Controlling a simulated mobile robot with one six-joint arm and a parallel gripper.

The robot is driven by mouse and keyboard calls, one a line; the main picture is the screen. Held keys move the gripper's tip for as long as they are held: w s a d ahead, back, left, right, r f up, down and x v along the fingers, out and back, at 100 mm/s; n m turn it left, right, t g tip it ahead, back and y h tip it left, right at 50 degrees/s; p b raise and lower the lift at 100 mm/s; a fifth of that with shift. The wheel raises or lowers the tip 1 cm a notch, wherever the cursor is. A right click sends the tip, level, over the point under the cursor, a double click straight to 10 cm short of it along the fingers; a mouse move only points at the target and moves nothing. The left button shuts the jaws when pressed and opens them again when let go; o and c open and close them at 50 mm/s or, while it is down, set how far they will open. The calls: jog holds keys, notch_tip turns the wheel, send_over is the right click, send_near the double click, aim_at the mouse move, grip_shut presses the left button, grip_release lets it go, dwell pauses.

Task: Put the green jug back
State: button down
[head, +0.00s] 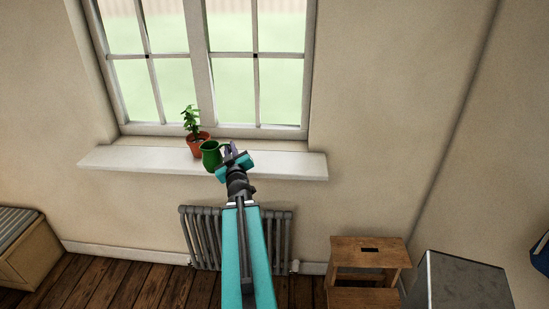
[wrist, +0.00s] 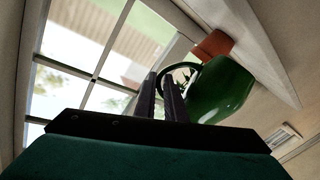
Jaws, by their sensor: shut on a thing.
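The green jug (head: 211,154) is at the window sill (head: 120,160), in front of a potted plant (head: 197,142). It also shows in the wrist view (wrist: 222,90), where its dark handle loop lies at my fingers. My gripper (head: 230,150) is shut on the jug's handle, on the right side of the jug in the head view. The fingers also show in the wrist view (wrist: 160,95). The jug overlaps the sill in the head view; I cannot tell whether its base touches the sill.
The sill is clear to the left of the plant and to the right of my gripper. The window (head: 230,60) is behind it. A radiator (head: 200,235) is below. A wooden step stool (head: 370,252) and a grey-topped box (head: 465,280) stand at the right, a bench (head: 30,250) at the left.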

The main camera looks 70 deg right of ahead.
jog(key=s+d+g+p, duration=0.1)
jog(key=s+d, duration=0.1)
jog(key=s, duration=0.4)
jog(key=s+d+f+m+g+h+p, duration=0.1)
jog(key=s+d, duration=0.2)
jog(key=s, duration=0.3)
jog(key=s+d+m+g+p, duration=0.1)
jog(key=s+d, duration=0.1)
jog(key=s, duration=0.5)
jog(key=shift+d+f+p, duration=0.15)
jog(key=shift+d+p, duration=0.15)
jog(key=shift+w+a, duration=0.1)
jog(key=shift+w, duration=0.15)
